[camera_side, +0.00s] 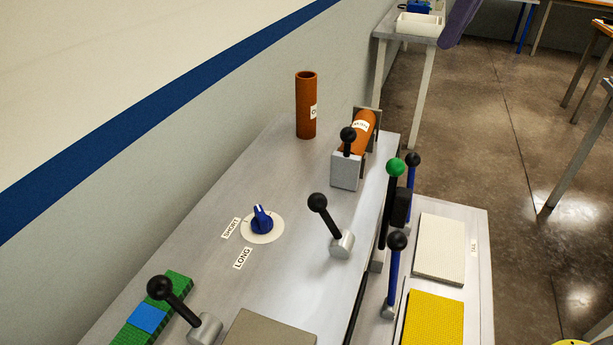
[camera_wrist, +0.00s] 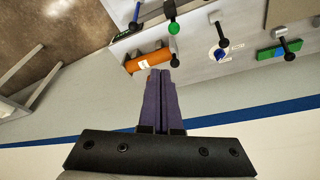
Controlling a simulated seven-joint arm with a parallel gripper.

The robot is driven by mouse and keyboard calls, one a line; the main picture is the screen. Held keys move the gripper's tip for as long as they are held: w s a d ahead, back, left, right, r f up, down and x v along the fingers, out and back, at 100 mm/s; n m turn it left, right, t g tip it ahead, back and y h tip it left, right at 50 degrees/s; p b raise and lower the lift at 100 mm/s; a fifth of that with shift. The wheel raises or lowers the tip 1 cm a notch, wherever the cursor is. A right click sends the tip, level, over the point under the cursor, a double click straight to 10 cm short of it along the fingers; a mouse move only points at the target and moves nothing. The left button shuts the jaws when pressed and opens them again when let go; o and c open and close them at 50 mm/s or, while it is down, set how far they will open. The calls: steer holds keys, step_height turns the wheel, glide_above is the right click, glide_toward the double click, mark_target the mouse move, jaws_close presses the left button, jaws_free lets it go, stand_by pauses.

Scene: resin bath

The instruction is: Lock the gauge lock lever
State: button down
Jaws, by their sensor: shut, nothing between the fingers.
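Several black-knobbed levers stand on the grey bench, and no readable label shows which is the gauge lock lever. One short lever (camera_side: 348,134) rises from a grey block (camera_side: 346,171) beside a lying orange cylinder (camera_side: 362,126); its knob (camera_wrist: 175,62) shows just right of my fingertips in the wrist view. Another lever (camera_side: 318,203) leans left on the bench middle, and one (camera_side: 160,288) leans left near the front. My gripper (camera_wrist: 160,75) has its purple fingers shut and empty; in the side view only a purple part (camera_side: 460,22) shows at the top edge, apart from the bench.
An upright orange tube (camera_side: 306,105) stands near the wall. A blue dial (camera_side: 262,219) sits between SHORT and LONG labels. A green-knobbed lever (camera_side: 395,168) and blue levers (camera_side: 397,242) line the bench's right edge. White (camera_side: 440,249) and yellow (camera_side: 434,318) pads lie beyond.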

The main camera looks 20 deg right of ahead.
steer(key=n, duration=0.2)
glide_above(328, 221)
steer(key=w+d, duration=0.5)
steer(key=w, duration=0.1)
step_height(328, 221, down, 4)
steer(key=a+f+n+g, duration=0.1)
steer(key=a+f, duration=0.5)
steer(key=a, duration=0.3)
steer(key=shift+s+f+n+g, duration=0.2)
steer(key=shift+f+n+g, duration=0.1)
steer(key=shift+f+g, duration=0.1)
steer(key=f, duration=0.3)
steer(key=w+f, duration=0.1)
steer(key=f, duration=0.6)
steer(key=shift+w+a, duration=0.15)
steer(key=shift+a, duration=0.05)
steer(key=shift+s+d+r, duration=0.2)
steer(key=shift+s+d, duration=0.1)
steer(key=shift+s, duration=0.15)
steer(key=shift+s+d+r, duration=0.2)
steer(key=shift+s+d, duration=0.1)
steer(key=shift+s, duration=0.15)
steer(key=shift+s+d+r, duration=0.1)
steer(key=shift+s+d, duration=0.4)
steer(key=shift+s, duration=0.2)
steer(key=shift+s+r, duration=0.1)
steer(key=shift+s+d+r+t, duration=0.1)
steer(key=shift+d+t, duration=0.1)
steer(key=shift+t, duration=0.1)
